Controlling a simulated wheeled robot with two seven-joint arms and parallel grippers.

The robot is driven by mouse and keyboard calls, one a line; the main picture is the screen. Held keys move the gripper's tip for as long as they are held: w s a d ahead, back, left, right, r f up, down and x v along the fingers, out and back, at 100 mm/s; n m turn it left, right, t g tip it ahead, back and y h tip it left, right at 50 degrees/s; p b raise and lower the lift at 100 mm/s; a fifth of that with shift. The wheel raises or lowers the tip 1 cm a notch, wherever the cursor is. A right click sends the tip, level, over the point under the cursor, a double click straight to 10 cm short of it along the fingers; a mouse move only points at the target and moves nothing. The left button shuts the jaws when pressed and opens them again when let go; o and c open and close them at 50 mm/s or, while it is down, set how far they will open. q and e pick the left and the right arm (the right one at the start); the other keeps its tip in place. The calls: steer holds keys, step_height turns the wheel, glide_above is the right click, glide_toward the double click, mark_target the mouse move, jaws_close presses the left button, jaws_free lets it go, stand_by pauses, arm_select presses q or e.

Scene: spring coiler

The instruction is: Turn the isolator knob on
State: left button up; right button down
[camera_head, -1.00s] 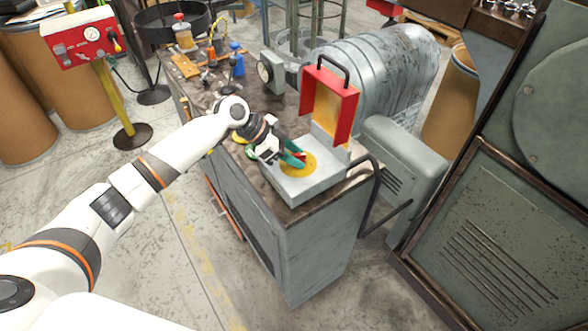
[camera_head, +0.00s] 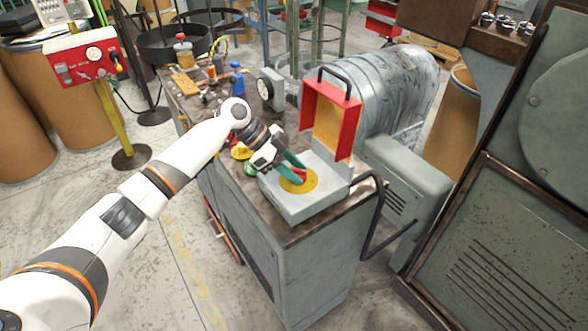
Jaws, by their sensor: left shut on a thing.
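The isolator is a pale grey box (camera_head: 305,206) on the bench corner, with a round yellow plate (camera_head: 312,184) on top. A small red knob (camera_head: 299,175) shows on the plate, partly hidden by my gripper. The box's red cover (camera_head: 340,120) stands raised behind it. My left gripper (camera_head: 294,169) comes in from the left, with its green fingers shut on the red knob. The knob's exact angle is hard to read. My right gripper is not in view.
A green button (camera_head: 250,168) and a yellow part sit left of the box. Tools and small parts, including a blue one (camera_head: 236,66), lie along the bench's far end. A large grey ribbed drum (camera_head: 390,88) stands behind the raised cover.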

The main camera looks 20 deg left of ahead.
arm_select(q)
steer(key=o, duration=1)
steer(key=b+v, duration=0.1)
steer(key=v, duration=1.1)
